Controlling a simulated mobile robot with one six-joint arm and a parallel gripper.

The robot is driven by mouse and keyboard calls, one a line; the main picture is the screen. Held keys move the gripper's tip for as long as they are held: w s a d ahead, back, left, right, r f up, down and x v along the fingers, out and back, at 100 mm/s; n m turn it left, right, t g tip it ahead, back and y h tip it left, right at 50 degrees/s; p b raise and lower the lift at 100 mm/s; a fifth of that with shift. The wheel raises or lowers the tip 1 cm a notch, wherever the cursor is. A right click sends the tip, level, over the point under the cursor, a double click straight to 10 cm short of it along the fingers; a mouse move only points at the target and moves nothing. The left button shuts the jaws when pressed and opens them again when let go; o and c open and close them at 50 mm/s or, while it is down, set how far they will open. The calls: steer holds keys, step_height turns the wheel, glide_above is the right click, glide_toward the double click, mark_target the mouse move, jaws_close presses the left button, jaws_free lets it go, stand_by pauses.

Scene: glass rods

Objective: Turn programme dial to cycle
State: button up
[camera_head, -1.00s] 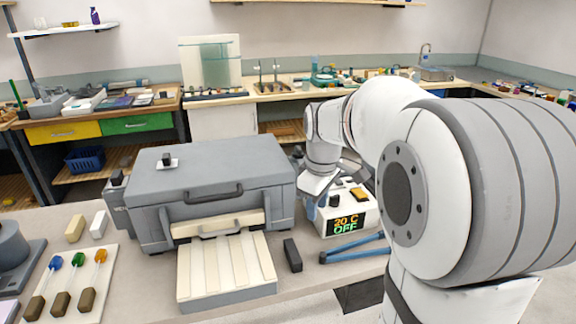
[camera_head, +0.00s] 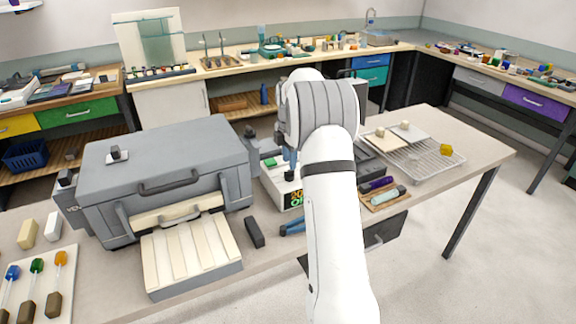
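The white control box (camera_head: 272,184) stands right of the grey kiln-like unit, partly hidden behind my arm. Its lit display (camera_head: 295,200) shows at the arm's left edge; only the left part of two lines is visible, amber above green. A green piece (camera_head: 270,162) shows on the box top. I cannot pick out the programme dial; it may be behind my arm. My gripper (camera_head: 290,164) is mostly hidden by my arm. Only dark blue-grey parts show over the box, and I cannot tell whether it is open or touches anything.
The grey lidded unit (camera_head: 165,170) with a ribbed cream tray (camera_head: 190,250) fills the left. A dark block (camera_head: 254,232) and blue tongs (camera_head: 291,229) lie before the box. A wire rack (camera_head: 425,162) and a small board (camera_head: 384,198) with rods lie right of my arm.

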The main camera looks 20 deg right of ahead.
mark_target(289, 170)
steer(key=shift+f, duration=1.7)
steer(key=shift+c, duration=0.2)
jaws_close()
steer(key=shift+a, duration=0.15)
